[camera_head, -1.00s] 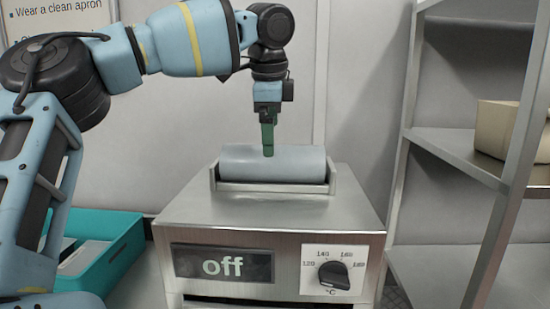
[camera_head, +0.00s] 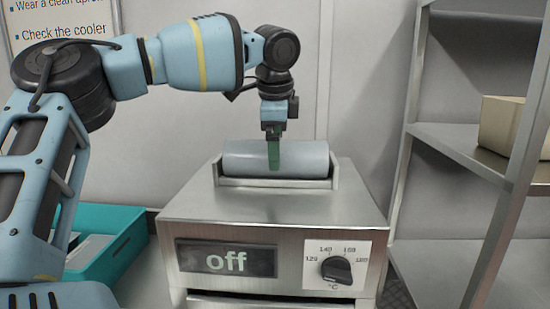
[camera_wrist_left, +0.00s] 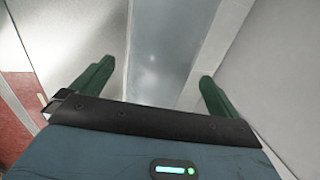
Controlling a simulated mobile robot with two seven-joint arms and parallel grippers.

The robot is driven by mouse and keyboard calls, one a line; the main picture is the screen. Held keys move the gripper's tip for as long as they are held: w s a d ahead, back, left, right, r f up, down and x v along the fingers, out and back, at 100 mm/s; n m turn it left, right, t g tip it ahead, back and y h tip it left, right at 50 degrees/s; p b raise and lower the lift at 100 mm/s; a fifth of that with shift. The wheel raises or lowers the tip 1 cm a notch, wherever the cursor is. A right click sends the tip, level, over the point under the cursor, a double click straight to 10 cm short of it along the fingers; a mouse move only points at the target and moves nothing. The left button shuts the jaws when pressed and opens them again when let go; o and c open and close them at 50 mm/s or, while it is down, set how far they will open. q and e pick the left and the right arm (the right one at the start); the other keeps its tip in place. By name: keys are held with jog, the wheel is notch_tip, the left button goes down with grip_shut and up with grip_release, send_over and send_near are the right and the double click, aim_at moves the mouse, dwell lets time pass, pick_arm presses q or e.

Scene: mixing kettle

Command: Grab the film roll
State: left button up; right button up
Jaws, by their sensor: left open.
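The film roll (camera_head: 302,160) is a pale grey-blue cylinder lying crosswise in a metal holder (camera_head: 333,180) on top of the steel machine. My left gripper (camera_head: 273,155) points down at the roll's middle, with its green fingers overlapping the roll in the head view. In the left wrist view, the roll (camera_wrist_left: 160,60) runs as a bluish band between the two spread fingers of the open left gripper (camera_wrist_left: 155,85). A gap shows on each side of the roll there. My right gripper is not in view.
A teal bin (camera_head: 122,245) stands at left. A metal shelf (camera_head: 460,143) with a tan box (camera_head: 500,124) stands at right. A wall is behind.

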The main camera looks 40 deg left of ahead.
pick_arm(q)
jog(key=shift+x, duration=1.5)
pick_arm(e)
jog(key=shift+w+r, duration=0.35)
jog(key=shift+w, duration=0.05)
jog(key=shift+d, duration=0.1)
pick_arm(q)
jog(key=shift+r, duration=0.1)
jog(key=c, duration=1.4)
